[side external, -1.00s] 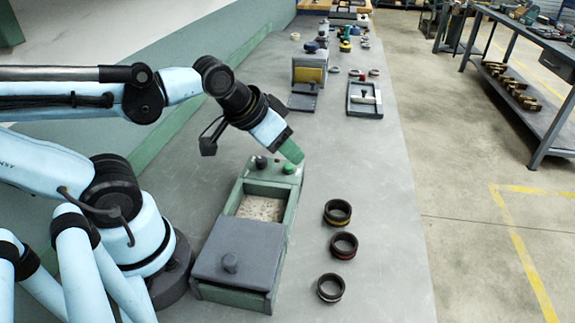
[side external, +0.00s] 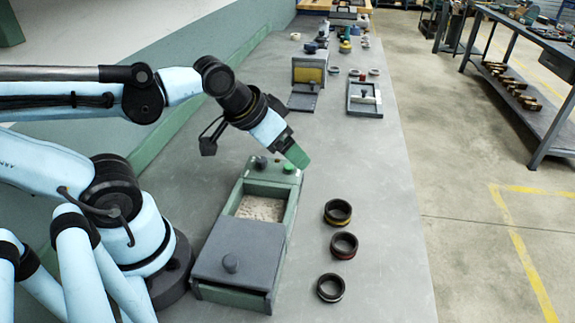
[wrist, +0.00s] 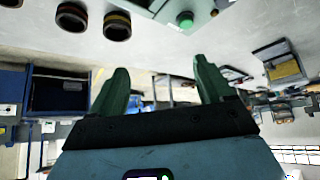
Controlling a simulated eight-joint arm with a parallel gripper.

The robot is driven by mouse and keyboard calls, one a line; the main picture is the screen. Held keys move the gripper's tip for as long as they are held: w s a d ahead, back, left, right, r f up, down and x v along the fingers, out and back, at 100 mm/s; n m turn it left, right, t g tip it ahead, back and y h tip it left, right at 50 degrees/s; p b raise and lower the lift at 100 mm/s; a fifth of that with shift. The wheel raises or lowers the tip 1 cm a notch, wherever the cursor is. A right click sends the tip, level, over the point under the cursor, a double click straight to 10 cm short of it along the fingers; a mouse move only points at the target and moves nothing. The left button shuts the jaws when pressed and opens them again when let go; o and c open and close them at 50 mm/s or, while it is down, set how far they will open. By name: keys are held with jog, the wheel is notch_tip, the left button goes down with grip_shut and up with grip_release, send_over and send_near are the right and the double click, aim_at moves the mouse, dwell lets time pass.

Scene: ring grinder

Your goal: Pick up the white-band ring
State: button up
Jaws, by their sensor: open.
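The white-band ring (side external: 330,287) is a dark ring with a pale stripe, lying on the grey bench nearest the camera in a row of three rings. My gripper (side external: 297,157), with green fingers, is in the air above the far end of the green grinder box (side external: 243,295), well apart from the ring. In the wrist view, my gripper (wrist: 160,78) shows its two fingers spread with nothing between them.
The yellow-band ring (side external: 338,212) and red-band ring (side external: 344,245) stand in the same row, beyond the white-band one. Bench to the right of the rings is clear.

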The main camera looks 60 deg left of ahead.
jog(key=n+g, duration=0.7)
send_over(330, 290)
jog(key=f, duration=0.2)
jog(key=shift+n, duration=0.3)
jog(key=shift+f, duration=5.8)
jog(key=c, duration=1.2)
jog(key=shift+r, duration=0.1)
